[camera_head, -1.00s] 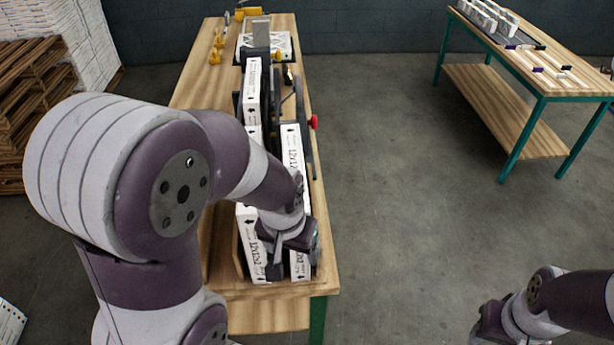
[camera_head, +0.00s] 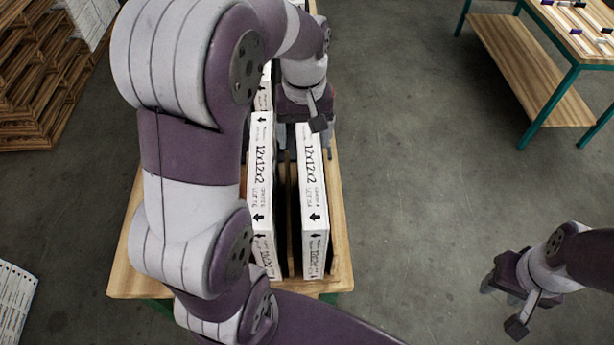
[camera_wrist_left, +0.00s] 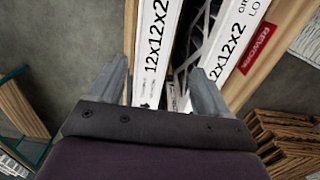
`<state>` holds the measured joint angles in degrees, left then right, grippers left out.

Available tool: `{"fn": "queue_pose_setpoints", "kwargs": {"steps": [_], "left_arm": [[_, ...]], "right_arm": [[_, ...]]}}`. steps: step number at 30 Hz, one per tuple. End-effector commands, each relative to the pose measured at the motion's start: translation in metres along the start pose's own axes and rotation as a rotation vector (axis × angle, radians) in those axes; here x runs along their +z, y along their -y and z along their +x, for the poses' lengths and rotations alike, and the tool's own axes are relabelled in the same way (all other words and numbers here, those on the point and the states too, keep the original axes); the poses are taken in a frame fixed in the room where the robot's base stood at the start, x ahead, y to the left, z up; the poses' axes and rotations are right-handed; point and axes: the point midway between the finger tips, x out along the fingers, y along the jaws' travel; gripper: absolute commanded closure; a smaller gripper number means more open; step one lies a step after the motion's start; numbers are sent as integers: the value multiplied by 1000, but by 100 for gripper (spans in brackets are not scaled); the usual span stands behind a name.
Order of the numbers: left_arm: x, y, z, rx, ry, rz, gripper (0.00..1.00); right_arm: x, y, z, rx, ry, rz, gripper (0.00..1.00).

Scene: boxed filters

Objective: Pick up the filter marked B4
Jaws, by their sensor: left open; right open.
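White boxed filters printed "12x12x2" stand on edge near the front of the wooden workbench, a left one (camera_head: 261,190) and a right one (camera_head: 312,195) with a dark gap between. No B4 marking is legible. My left gripper (camera_head: 303,132) is over the far part of these filters, fingers pointing down. In the left wrist view my left gripper (camera_wrist_left: 160,88) is open, with a white filter (camera_wrist_left: 157,45) between its fingers' lines and another filter (camera_wrist_left: 232,40) by the right finger. I cannot tell contact. My right gripper (camera_head: 501,293) is open and empty over the floor.
The workbench (camera_head: 135,265) has bare wood left of the filters. A green-legged table (camera_head: 530,75) with small items stands at the upper right. Wooden pallets (camera_head: 40,90) are at the upper left. A red "REWORK" label (camera_wrist_left: 257,48) shows in the left wrist view.

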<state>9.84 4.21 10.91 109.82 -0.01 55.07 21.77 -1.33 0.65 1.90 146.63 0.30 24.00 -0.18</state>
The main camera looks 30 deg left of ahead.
Motion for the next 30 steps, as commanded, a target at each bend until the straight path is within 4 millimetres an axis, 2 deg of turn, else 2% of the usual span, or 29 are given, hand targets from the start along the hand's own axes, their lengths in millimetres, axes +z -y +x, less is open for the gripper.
{"fn": "queue_pose_setpoints", "kwargs": {"steps": [1,3,6,11,13,17,21,27,28,30], "left_arm": [[0,0,18,0,1,0,22],[0,0,39,0,0,0,22],[0,-1,61,0,0,1,22],[1,-1,73,0,1,1,22],[1,-3,78,-1,2,2,22],[4,-9,100,-3,6,4,22],[3,-8,120,-1,2,2,22],[3,-8,124,0,-1,2,22],[3,-8,124,0,-1,2,26],[3,-8,124,0,-1,2,48]], "right_arm": [[2,0,17,0,1,0,57],[5,0,37,0,1,0,57],[8,0,57,0,2,0,57],[8,0,57,0,1,0,57],[7,0,51,0,1,0,57],[5,0,36,0,0,0,57],[5,0,36,0,1,0,57],[5,0,37,0,1,0,57],[5,0,37,0,1,0,57],[5,0,37,0,1,0,57]]}}
